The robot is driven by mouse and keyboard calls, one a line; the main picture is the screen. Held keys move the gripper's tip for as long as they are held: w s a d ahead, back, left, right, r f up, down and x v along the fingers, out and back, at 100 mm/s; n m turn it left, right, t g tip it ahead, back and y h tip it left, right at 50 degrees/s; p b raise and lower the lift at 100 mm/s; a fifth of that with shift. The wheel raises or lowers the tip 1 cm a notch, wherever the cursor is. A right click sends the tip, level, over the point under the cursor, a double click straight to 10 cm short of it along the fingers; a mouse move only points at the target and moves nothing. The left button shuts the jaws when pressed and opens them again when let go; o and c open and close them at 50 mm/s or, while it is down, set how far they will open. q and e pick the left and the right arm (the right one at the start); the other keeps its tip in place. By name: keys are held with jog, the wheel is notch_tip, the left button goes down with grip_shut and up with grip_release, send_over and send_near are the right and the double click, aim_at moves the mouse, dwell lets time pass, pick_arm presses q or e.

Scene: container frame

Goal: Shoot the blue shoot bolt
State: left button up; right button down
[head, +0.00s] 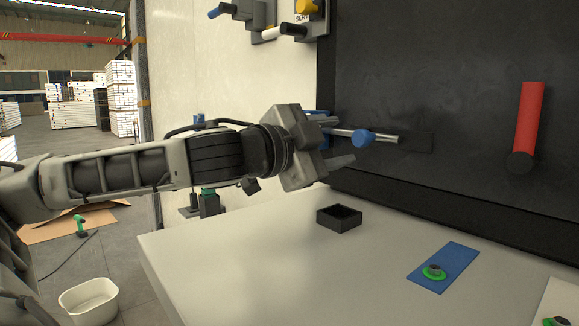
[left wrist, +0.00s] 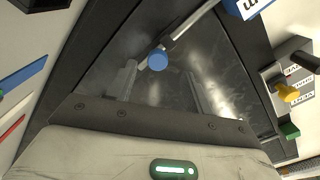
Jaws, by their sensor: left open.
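The blue shoot bolt is a grey metal rod with a round blue knob (head: 362,139), lying level across the dark panel in the head view. The knob also shows in the left wrist view (left wrist: 158,60), with the rod running up and right to a blue block with a white label (left wrist: 243,7). My left gripper (head: 338,141) is open and empty, just left of the knob in the head view. In the left wrist view the knob appears between the fingertips; I cannot tell its depth from them. The gripper partly hides the rod's left part. My right gripper is out of view.
A red handle (head: 529,120) hangs on the dark panel (head: 450,80) at right. On the white table (head: 250,255) are a small black open box (head: 339,218) and a blue plate (head: 440,272) with a green-ringed button. More switches (head: 285,30) are on the wall above.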

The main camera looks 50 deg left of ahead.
pick_arm(q)
jog(key=s+b, duration=0.2)
jog(key=s, duration=0.6)
jog(key=shift+s+a, duration=0.25)
jog(key=shift+s, duration=0.15)
